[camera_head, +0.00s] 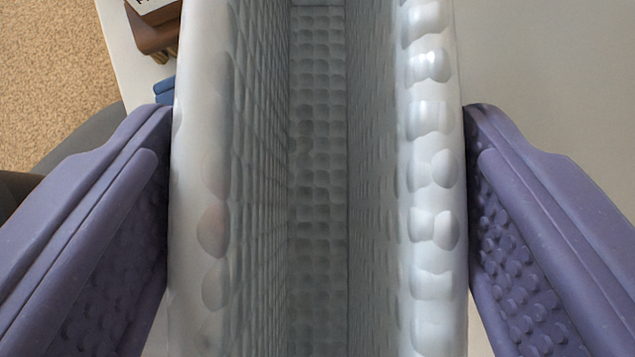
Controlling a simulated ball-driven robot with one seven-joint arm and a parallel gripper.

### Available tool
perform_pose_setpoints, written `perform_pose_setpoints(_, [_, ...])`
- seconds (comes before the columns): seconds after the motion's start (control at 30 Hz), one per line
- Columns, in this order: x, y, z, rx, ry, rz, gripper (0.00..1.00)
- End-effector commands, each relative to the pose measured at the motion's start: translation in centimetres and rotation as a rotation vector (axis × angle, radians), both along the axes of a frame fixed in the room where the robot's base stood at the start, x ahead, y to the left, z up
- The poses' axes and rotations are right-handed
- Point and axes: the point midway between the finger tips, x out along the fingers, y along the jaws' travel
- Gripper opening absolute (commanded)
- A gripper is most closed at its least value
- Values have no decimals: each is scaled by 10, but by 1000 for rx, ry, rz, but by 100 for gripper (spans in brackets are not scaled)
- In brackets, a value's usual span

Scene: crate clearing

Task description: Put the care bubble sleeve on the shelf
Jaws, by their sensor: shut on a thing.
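The care bubble sleeve (433,170) is a pale grey-white bubble-wrap pouch that fills the middle of the view. Its open mouth faces me, and I see down between its two bubbled walls to the bottom; it looks empty. My gripper (318,180) has two purple fingers with studded pads, one against each outer side of the sleeve. It is shut on the sleeve across its width. The sleeve's near end runs out of the bottom of the view. I cannot make out a shelf for certain.
A pale flat surface (545,70) lies at the right, clear where it shows. At the upper left are a brown wooden object (153,36), a white item with dark print (147,5) and a blue object (165,90). Tan speckled floor (50,60) shows at the far left.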

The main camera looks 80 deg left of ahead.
Motion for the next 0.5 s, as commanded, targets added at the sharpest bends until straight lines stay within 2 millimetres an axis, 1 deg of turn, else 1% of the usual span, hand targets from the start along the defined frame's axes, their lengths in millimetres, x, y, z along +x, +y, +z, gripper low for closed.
perform_pose_setpoints(0.03, [0,0,-13,2,1,-1,17])
perform_pose_setpoints(0.1, [0,0,-22,2,0,-2,17])
perform_pose_setpoints(0.17, [0,0,-24,1,0,-1,17])
perform_pose_setpoints(0.37, [0,0,-22,1,1,-1,17])
perform_pose_setpoints(0.47, [0,0,-25,1,1,-1,17])
perform_pose_setpoints(0.5, [0,0,-25,1,1,-1,78])
